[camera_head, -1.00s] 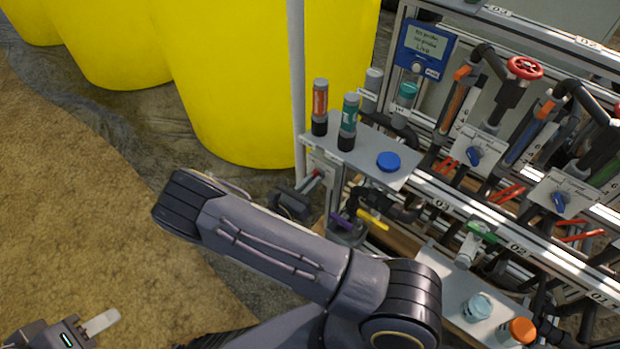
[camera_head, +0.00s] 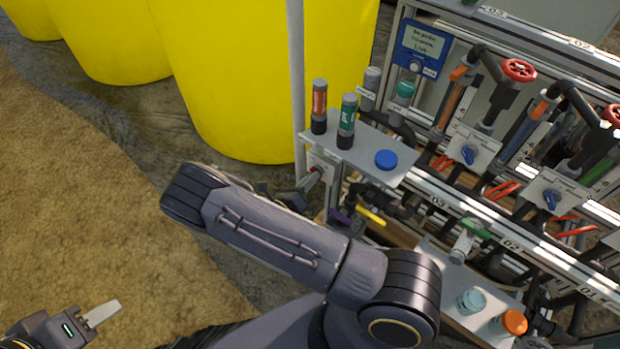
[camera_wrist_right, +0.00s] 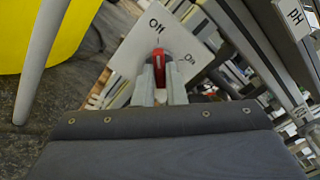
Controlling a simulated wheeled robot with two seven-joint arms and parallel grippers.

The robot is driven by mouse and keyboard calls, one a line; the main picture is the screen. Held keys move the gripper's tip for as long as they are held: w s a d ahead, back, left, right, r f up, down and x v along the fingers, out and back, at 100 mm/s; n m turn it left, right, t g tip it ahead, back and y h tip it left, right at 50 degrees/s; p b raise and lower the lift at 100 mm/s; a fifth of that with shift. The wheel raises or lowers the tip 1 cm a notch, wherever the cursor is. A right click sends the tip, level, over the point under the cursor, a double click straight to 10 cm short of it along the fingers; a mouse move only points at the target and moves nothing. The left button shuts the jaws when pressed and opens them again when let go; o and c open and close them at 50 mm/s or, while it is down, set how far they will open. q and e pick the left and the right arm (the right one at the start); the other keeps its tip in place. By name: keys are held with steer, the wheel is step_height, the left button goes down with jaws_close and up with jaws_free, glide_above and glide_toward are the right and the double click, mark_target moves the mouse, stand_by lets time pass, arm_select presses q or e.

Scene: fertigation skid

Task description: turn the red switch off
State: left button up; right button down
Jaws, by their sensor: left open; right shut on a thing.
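The red switch (camera_wrist_right: 159,66) sits on a pale plate (camera_wrist_right: 128,60) marked "Off" at the top and "On" at the right. In the right wrist view its red handle stands nearly upright in the picture, between my right gripper's two fingers (camera_wrist_right: 159,86), which are shut on it. In the head view my right gripper (camera_head: 307,181) reaches the plate below the small shelf, and my forearm hides part of it. My left gripper (camera_head: 100,313) is open and empty at the lower left, far from the switch, with one finger clearly showing.
A grey shelf (camera_head: 358,158) with two upright probes and a blue cap (camera_head: 386,160) lies just above the switch. A pale post (camera_head: 296,80) and yellow tanks (camera_head: 245,80) stand behind. Pipes and a yellow-handled valve (camera_head: 370,215) are close on the right.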

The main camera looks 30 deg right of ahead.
steer(key=shift+f, duration=0.1)
stand_by(0.3)
steer(key=c, duration=1.5)
jaws_free()
steer(key=shift+a, duration=0.1)
steer(key=v, duration=0.7)
steer(key=shift+s+a+p, duration=0.2)
steer(key=shift+a+p, duration=0.05)
steer(key=shift+p, duration=0.05)
